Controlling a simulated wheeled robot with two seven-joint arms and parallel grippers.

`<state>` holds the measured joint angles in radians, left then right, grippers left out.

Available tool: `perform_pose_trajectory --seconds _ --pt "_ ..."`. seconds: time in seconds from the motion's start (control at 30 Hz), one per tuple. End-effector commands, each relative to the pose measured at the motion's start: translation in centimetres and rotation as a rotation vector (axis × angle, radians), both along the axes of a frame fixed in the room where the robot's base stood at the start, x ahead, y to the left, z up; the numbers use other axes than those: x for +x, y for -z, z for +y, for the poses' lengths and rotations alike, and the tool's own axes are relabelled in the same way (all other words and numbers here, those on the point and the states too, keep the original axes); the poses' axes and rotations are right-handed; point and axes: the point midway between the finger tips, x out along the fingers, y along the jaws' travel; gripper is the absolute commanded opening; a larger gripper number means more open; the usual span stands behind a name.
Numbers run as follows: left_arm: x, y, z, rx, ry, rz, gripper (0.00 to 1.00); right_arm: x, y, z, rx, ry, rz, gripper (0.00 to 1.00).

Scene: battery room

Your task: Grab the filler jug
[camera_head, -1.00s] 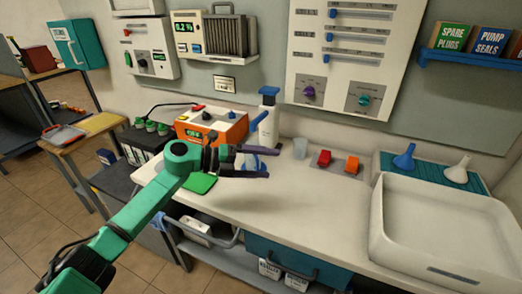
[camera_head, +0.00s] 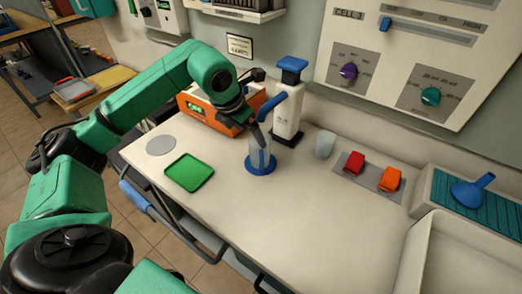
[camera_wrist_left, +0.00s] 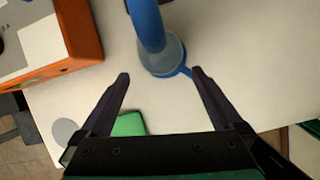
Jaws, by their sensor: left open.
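The blue spout hides part of the jug there. I cannot tell whether a finger touches it. My right gripper is not in view.
An orange-sided device (camera_head: 205,110) stands left of the jug. A green tray (camera_head: 189,172) lies in front. A small cup (camera_head: 324,145), red and orange switches (camera_head: 354,163) and a white basin (camera_head: 450,262) are to the right. The counter's front is clear.

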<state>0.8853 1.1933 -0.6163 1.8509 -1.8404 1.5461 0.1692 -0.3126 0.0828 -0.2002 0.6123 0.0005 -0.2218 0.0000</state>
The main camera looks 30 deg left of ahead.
Motion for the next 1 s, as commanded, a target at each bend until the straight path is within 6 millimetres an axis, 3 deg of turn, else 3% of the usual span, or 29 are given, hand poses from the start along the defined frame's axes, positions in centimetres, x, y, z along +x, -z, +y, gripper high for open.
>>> perform_pose_trajectory --seconds 0.13,0.33,0.43,0.67,0.8,0.9,1.0 --pt "0.9 1.9 -0.3 -0.001 0.001 0.002 1.00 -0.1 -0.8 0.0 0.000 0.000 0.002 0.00" --pt "2.1 4.8 -0.9 -0.004 0.002 0.005 1.00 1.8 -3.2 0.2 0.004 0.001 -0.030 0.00" --pt "2.7 6.4 -1.0 -0.006 0.001 0.000 1.00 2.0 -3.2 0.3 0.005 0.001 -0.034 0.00" --pt "2.9 7.0 -1.0 -0.005 0.002 -0.004 1.00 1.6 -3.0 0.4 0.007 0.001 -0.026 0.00" --pt "2.9 7.0 -1.0 -0.005 0.002 -0.004 0.46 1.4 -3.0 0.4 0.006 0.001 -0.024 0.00" --pt "2.9 6.9 -1.0 -0.005 0.002 -0.004 0.12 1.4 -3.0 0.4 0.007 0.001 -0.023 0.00" --pt "2.9 6.9 -1.0 -0.005 0.002 -0.004 0.12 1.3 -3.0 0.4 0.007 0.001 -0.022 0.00"
